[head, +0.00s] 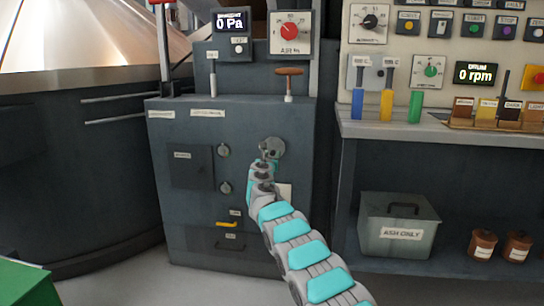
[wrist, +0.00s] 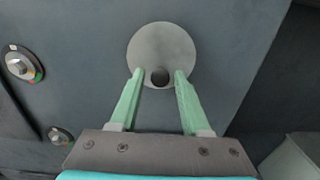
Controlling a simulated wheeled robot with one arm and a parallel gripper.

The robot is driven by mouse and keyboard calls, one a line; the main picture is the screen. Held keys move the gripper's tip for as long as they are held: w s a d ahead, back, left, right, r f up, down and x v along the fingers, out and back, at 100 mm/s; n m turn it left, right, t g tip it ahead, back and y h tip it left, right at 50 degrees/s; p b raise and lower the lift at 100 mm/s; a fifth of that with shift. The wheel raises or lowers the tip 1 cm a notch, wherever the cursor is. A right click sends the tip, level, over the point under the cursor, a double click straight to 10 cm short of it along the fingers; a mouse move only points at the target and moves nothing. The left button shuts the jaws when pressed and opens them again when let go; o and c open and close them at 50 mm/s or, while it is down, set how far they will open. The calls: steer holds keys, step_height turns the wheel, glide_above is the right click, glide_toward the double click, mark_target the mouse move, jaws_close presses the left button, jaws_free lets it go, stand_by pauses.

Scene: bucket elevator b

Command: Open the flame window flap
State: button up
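The flame window flap appears to be the round grey disc (head: 277,146) on the upper right of the dark cabinet front; it also shows in the wrist view (wrist: 162,45). A small dark round spot, a knob or a hole, sits at the disc's lower edge. My gripper (wrist: 159,77) is open, its two green fingers on either side of this spot, with a gap visible on both sides. In the head view my gripper (head: 268,154) overlaps the disc's lower left. I cannot tell whether the fingertips touch the disc.
Two round dials (head: 224,150) and a square dark door (head: 190,167) are left of the disc. A yellow handle (head: 227,224) is lower down. A T-handle (head: 289,80) stands on the cabinet top. A shelf with an ash box (head: 397,245) is at the right.

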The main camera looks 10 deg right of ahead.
jaws_close()
stand_by(1.1)
